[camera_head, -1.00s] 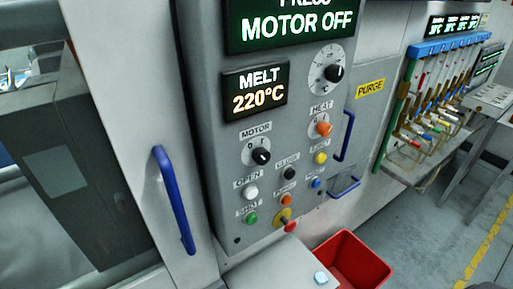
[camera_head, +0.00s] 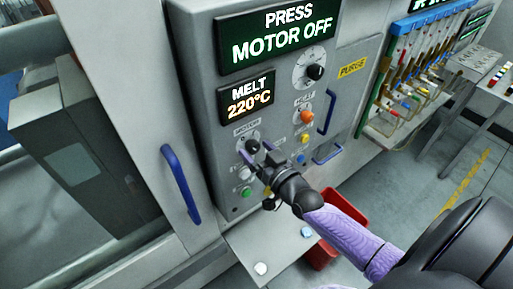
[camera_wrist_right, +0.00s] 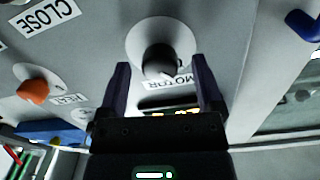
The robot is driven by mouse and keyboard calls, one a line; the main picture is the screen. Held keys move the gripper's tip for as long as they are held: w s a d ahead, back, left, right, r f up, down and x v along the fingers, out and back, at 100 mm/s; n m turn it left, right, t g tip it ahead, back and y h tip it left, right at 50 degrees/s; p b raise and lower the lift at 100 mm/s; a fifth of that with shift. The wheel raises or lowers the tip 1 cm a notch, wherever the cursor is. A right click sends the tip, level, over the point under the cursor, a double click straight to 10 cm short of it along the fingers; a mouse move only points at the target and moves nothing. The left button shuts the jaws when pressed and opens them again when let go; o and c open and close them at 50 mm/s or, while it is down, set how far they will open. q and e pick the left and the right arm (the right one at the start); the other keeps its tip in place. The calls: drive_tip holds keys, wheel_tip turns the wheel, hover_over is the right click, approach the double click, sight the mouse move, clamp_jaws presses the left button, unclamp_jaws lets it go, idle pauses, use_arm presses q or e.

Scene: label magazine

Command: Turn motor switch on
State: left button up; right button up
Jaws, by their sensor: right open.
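The motor switch (camera_head: 252,146) is a black rotary knob on a pale round plate, under the MOTOR label on the grey control panel. It also shows in the right wrist view (camera_wrist_right: 160,60), just beyond and between the fingertips. My right gripper (camera_head: 257,154) is at the panel, open around the line of the knob; in the right wrist view its two dark fingers (camera_wrist_right: 160,72) stand on either side. I cannot tell whether they touch it. The display (camera_head: 280,35) reads PRESS MOTOR OFF. My left gripper is not in view.
The orange heat knob (camera_head: 306,117) and several push buttons sit close by; the gripper hides some. A blue door handle (camera_head: 181,184) stands out at the left. A light shelf (camera_head: 262,243) juts out below, with a red bin (camera_head: 322,255) beside it.

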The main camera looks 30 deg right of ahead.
drive_tip(key=shift+w, duration=0.3)
clamp_jaws()
